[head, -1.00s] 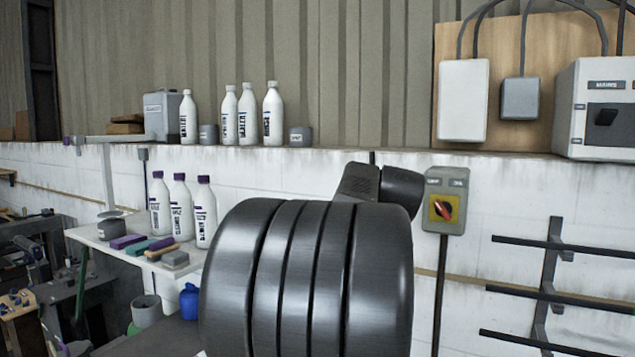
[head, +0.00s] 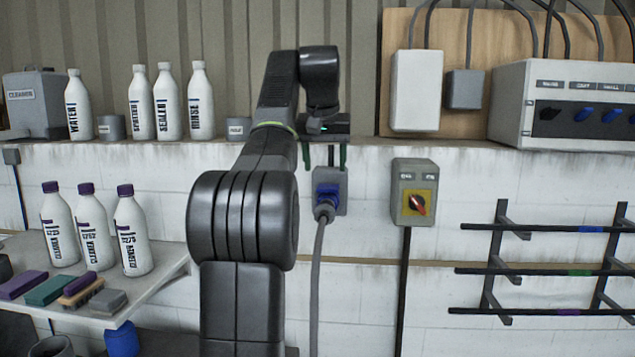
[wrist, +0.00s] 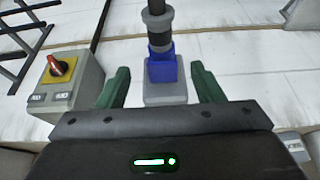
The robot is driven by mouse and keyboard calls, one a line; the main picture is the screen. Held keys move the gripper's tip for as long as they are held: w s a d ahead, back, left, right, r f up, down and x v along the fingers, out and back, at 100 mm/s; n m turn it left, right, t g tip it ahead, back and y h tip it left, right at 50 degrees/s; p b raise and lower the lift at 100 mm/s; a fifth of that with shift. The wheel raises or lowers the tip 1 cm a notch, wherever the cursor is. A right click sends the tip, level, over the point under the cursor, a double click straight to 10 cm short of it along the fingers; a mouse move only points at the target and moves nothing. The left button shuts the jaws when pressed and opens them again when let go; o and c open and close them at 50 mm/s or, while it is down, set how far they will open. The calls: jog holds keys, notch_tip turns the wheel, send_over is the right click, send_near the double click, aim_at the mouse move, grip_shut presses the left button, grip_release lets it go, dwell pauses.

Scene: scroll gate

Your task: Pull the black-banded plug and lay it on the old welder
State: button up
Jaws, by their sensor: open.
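A grey wall socket (head: 336,180) with a blue plug or inlet (head: 326,197) hangs on the white wall, a grey cable (head: 317,270) running down from it. In the wrist view, a black-banded plug (wrist: 160,40) sits in the blue part (wrist: 162,69) on the grey box (wrist: 166,93). My gripper (head: 324,157) is above the socket in the head view, fingers pointing down. Its green fingers (wrist: 162,80) are open on either side of the socket, apart from it and empty. I cannot make out the old welder in any current view.
A switch box (head: 414,192) with a red knob is right of the socket. Black rack bars (head: 540,270) stick out farther right. Bottles (head: 135,232) and blocks stand on a shelf at left. More bottles (head: 170,108) line the ledge above.

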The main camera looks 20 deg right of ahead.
aim_at(325, 211)
jog(key=x, duration=1.2)
jog(key=shift+w+f, duration=0.1)
jog(key=shift+f, duration=0.2)
grip_shut()
dwell(0.4)
jog(key=shift+s+a, duration=0.1)
jog(key=shift+s, duration=0.15)
jog(key=shift+s+a+b, duration=0.3)
jog(key=shift+s+a, duration=0.05)
jog(key=shift+s, duration=0.3)
jog(key=shift+s+a+b, duration=0.35)
jog(key=shift+s, duration=0.35)
jog(key=shift+s+a+b, duration=0.3)
jog(key=shift+s, duration=0.35)
